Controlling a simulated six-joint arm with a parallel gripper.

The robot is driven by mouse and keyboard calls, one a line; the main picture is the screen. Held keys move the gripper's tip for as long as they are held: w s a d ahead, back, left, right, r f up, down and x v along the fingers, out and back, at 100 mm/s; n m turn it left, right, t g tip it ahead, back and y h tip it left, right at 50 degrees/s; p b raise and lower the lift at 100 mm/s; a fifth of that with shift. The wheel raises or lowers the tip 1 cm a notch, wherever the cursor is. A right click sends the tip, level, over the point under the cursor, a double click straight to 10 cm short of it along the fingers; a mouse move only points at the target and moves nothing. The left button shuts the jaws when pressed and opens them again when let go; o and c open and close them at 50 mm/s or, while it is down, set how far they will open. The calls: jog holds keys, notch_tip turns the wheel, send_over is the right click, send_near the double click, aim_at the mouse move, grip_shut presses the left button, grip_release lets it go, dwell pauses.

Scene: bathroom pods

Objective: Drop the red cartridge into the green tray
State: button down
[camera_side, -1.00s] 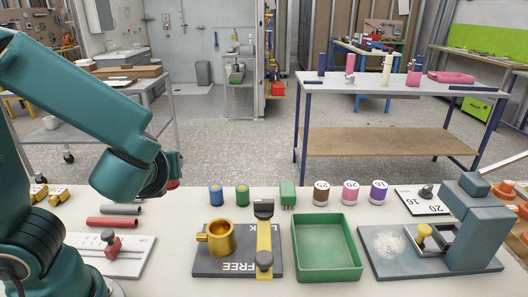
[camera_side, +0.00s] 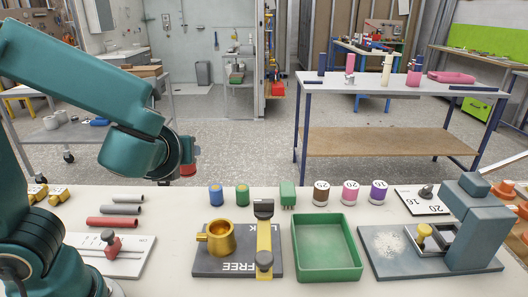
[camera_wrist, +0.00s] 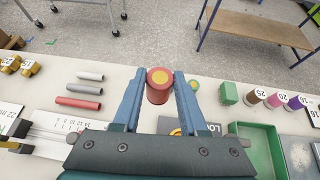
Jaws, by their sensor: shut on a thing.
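The red cartridge (camera_wrist: 158,92) is held between the two fingers of my gripper (camera_wrist: 158,100) in the wrist view. In the side view a red part of the cartridge (camera_side: 188,170) shows beside my wrist, above the table's back left; the fingers are mostly hidden there. The green tray (camera_side: 358,268) stands open and empty on the table, to the right of and nearer than my gripper. It shows partly in the wrist view (camera_wrist: 240,128), at the lower right.
A dark plate with a gold cup (camera_side: 221,238) and a yellow lever (camera_side: 264,240) lies left of the tray. A blue-grey press (camera_side: 475,225) stands right of it. A green block (camera_side: 288,194) and several small cylinders line the back. Red and grey tubes lie left.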

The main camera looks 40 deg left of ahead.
jog(key=w+d+m+t+h, duration=0.3)
jog(key=w+d+m, duration=0.1)
jog(key=w+d, duration=0.75)
jog(key=m+t+h, duration=0.1)
jog(key=m+h, duration=0.3)
send_over(327, 259)
notch_tip(327, 259, down, 8)
jog(key=shift+f, duration=2.8)
jog(key=shift+c, duration=1.8)
grip_release()
jog(key=shift+v, duration=2.6)
